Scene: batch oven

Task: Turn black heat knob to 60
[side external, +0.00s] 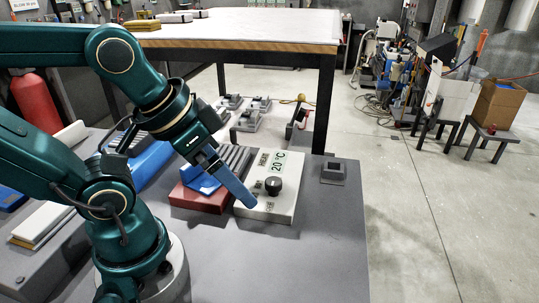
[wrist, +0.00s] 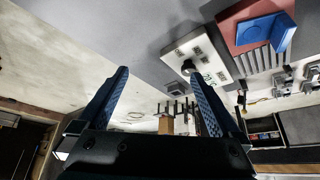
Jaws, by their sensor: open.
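The black heat knob (side external: 273,186) stands on top of a white control box (side external: 281,210). The box's display (side external: 278,162) reads 20 °C. In the wrist view the knob (wrist: 188,66) is small and lies just beyond the tip of the right-hand finger. My gripper (side external: 247,200) points down toward the box, left of the knob in the side view, with its fingers overlapping in the picture. In the wrist view my gripper (wrist: 160,77) is open, with nothing between its two blue fingers. The knob is outside the gap between them.
A red block (side external: 203,195) with a blue piece and grey fins sits directly left of the box. A small grey block (side external: 333,171) stands to its right. The grey tabletop (side external: 310,262) in front of the box is clear. A red cylinder (side external: 37,101) stands at left.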

